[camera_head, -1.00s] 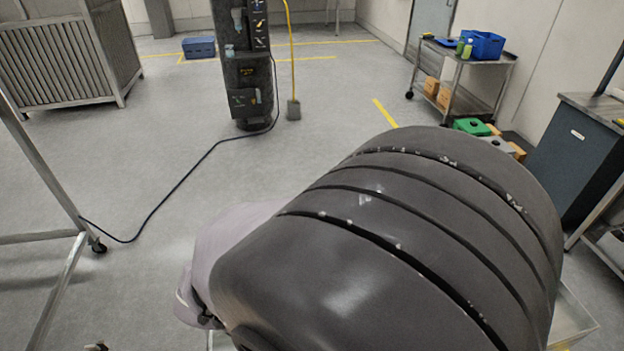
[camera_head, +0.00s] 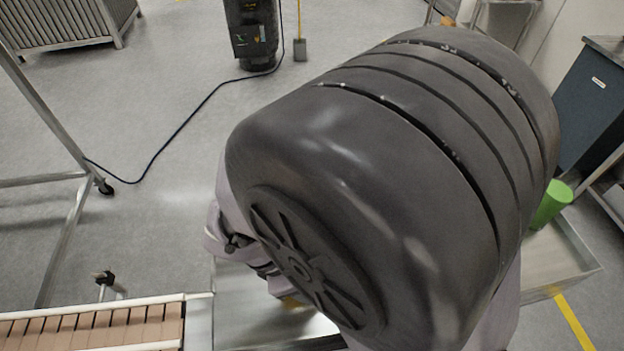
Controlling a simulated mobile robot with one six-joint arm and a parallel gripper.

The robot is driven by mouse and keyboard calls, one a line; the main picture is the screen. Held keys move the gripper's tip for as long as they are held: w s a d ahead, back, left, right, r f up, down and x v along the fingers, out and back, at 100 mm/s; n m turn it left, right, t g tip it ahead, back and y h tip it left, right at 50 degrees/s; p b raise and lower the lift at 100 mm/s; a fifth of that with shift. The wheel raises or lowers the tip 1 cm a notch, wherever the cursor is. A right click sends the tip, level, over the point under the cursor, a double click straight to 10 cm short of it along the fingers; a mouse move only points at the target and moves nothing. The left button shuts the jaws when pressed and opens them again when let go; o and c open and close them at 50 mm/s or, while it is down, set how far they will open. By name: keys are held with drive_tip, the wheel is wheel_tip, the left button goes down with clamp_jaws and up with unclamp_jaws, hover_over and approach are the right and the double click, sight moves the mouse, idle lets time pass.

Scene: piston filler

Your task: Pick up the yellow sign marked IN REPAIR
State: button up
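I cannot make out the yellow IN REPAIR sign in the head view.
A steel surface (camera_head: 235,305) lies below my arm. A conveyor with brown slats or boxes (camera_head: 95,328) is at lower left. A green cup (camera_head: 552,204) stands by a steel tray (camera_head: 575,275) at right. A dark cable (camera_head: 190,120) crosses the open floor (camera_head: 165,60).

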clamp_jaws()
idle(0.3)
